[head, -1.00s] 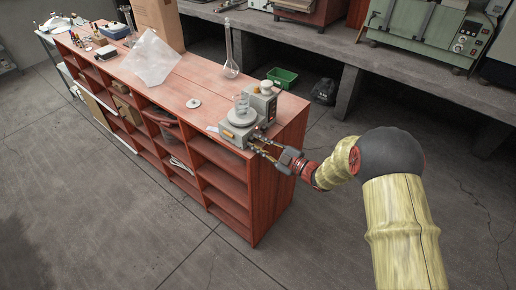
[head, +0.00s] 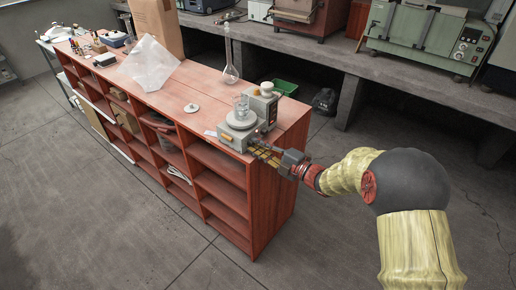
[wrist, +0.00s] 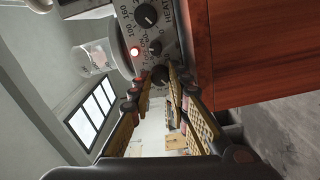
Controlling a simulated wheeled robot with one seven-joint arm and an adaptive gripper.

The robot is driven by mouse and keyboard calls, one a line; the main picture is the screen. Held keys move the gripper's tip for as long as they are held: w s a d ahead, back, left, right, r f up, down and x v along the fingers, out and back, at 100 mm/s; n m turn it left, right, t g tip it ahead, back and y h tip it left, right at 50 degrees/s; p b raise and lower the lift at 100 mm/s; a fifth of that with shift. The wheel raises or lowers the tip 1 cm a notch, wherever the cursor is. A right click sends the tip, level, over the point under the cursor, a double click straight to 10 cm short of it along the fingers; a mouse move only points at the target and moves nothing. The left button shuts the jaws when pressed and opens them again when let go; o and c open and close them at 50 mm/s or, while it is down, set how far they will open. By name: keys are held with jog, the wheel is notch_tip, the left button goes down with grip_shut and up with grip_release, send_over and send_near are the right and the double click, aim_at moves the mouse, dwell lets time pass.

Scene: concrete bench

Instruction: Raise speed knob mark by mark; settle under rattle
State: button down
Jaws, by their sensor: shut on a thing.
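The grey stirring hotplate (head: 238,132) stands at the near right end of the red wooden bench, with a glass beaker (head: 241,105) on its round plate. In the wrist view its front panel shows a large black dial (wrist: 146,15) by the word HEAT, a smaller black knob (wrist: 155,47) and a lit red lamp (wrist: 135,52). My gripper (head: 254,147) is at the front panel. Its fingertips are closed on the dark speed knob (wrist: 160,75), which they partly hide. Its pointer cannot be read. The beaker also shows in the wrist view (wrist: 95,58).
A tall glass flask (head: 230,65), a small white disc (head: 191,108) and a clear plastic sheet (head: 150,62) are farther along the bench top (head: 205,88). Open floor lies in front.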

jog(key=shift+f, duration=0.25)
jog(key=c, duration=1.7)
grip_release()
jog(key=shift+r, duration=0.15)
jog(key=shift+o, duration=0.2)
jog(key=v, duration=0.8)
